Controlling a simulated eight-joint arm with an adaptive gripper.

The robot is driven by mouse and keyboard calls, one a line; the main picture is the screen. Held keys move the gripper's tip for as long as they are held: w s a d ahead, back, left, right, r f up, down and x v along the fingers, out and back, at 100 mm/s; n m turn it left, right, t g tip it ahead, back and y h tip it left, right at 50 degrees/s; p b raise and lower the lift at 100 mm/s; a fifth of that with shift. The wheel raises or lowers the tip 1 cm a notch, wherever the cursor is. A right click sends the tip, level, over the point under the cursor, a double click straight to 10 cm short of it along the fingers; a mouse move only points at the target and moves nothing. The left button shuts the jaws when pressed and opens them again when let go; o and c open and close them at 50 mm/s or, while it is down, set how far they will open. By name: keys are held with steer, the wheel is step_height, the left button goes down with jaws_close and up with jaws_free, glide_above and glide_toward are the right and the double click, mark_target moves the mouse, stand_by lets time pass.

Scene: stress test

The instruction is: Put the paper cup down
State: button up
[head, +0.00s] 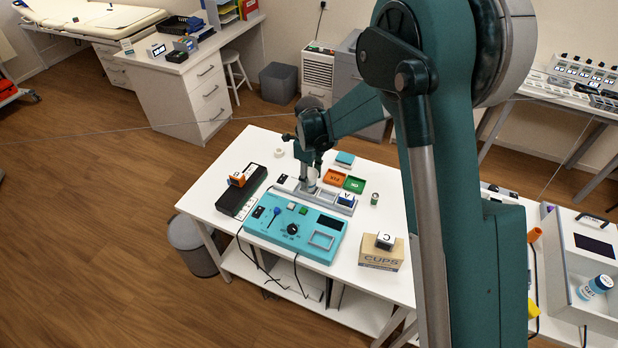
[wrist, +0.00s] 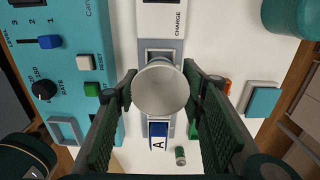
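The white paper cup (wrist: 161,92) is upright between the two dark green finger pads of my gripper (wrist: 160,86) in the wrist view. The pads close on its sides, and I look into its open, empty top. In the head view the cup (head: 308,185) shows small below my gripper (head: 310,172), over the grey strip with square recesses (head: 325,197) behind the teal panel. I cannot tell whether its base touches the strip. A white block with a blue face and the letter A (wrist: 157,140) is in the strip beside the cup.
The teal control panel (head: 273,228) lies in front. The white table (head: 372,224) has free room at right.

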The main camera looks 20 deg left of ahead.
steer(key=shift+f, duration=0.2)
steer(key=o, duration=0.7)
steer(key=shift+c, duration=0.2)
steer(key=shift+r, duration=0.15)
steer(key=shift+r+p, duration=0.35)
steer(key=shift+r, duration=0.3)
step_height(320, 180, up, 11)
steer(key=shift+r, duration=0.2)
steer(key=shift+d, duration=0.1)
